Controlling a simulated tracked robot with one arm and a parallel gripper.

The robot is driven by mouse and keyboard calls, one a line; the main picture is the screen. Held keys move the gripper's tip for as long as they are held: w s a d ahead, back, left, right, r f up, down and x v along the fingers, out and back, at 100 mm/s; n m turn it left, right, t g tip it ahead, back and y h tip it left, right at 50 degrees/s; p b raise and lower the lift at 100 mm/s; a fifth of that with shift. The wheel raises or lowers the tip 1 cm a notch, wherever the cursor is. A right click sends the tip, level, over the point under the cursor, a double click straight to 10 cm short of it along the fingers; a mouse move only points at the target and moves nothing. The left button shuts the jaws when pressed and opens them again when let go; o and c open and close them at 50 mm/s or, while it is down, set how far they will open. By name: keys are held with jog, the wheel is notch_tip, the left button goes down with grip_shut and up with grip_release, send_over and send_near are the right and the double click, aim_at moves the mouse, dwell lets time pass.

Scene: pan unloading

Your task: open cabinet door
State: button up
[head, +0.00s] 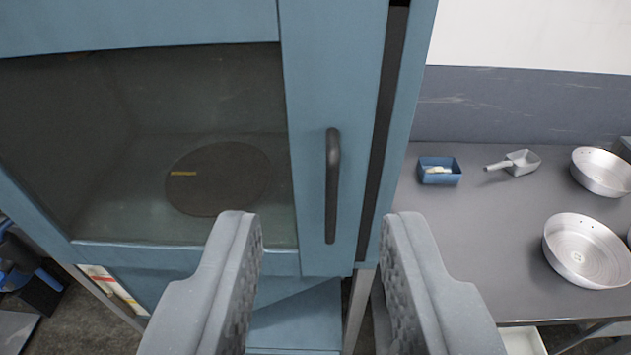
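The blue cabinet door (312,80) with a glass window fills the left and middle of the head view. Its dark vertical handle (332,190) is on the door's right side. A dark gap runs between the door's right edge and the cabinet frame (400,130); I cannot tell whether the door is ajar. A dark round plate (220,180) with a yellow mark shows behind the glass. My gripper (318,230) is open and empty, its two grey fingers wide apart. The handle appears between them in the picture, apart from both.
A grey table (475,230) stands right of the cabinet. It carries a blue box (432,178), a grey scoop (524,162) and two metal pans (590,250) (605,168). Blue items (25,265) lie on the floor at far left.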

jog(key=w+a+f+p, duration=0.2)
jog(key=w+a+f, duration=0.2)
jog(key=w, duration=0.1)
jog(key=m+t+h+p, duration=0.2)
jog(key=h+p, duration=0.2)
jog(key=p, duration=0.2)
send_near(330, 194)
jog(key=x, duration=1)
jog(key=shift+w+d, duration=0.15)
jog(key=shift+w, duration=0.25)
grip_shut()
